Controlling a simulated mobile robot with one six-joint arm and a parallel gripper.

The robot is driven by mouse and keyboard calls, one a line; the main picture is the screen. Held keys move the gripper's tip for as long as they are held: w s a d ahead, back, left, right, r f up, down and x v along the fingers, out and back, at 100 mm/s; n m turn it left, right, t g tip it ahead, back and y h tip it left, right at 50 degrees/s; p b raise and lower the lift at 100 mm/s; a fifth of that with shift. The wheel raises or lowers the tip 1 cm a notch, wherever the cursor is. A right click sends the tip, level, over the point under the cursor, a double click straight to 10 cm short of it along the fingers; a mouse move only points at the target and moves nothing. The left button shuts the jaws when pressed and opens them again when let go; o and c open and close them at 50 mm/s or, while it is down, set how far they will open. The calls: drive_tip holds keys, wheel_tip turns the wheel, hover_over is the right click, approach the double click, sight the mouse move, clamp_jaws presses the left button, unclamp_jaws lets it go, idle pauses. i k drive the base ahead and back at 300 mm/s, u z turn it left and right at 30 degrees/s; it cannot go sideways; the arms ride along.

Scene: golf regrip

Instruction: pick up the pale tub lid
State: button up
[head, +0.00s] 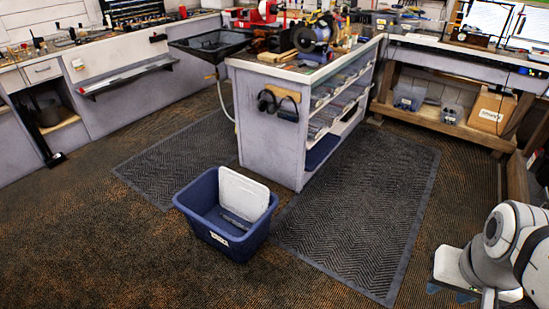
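The pale tub lid (243,194) is a flat white panel with rounded corners. It stands tilted in the blue tub (228,240), against its back right side, and its upper part rises above the rim. Its lower edge is down inside the tub. The tub sits on the floor in front of the grey workbench island, with a pale label on its front. A small grey item lies in the tub below the lid. My arm shows at the lower right, well apart from the tub, and my gripper's fingers cannot be seen.
The island (267,140) stands just behind the tub, with open shelves and a tool-covered top. A dark floor mat (370,200) lies to the tub's right, another (165,165) behind left. Carpet in front and left is clear. Benches line the back.

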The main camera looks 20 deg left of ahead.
sight(246, 198)
drive_tip(key=u, duration=0.85)
drive_tip(key=k, duration=1.35)
drive_tip(key=u, duration=0.1)
drive_tip(key=i, duration=0.85)
drive_tip(key=u, duration=1.05)
drive_tip(key=i, duration=1.6)
drive_tip(key=z, duration=0.6)
drive_tip(key=i, duration=1.25)
drive_tip(key=z, duration=0.95)
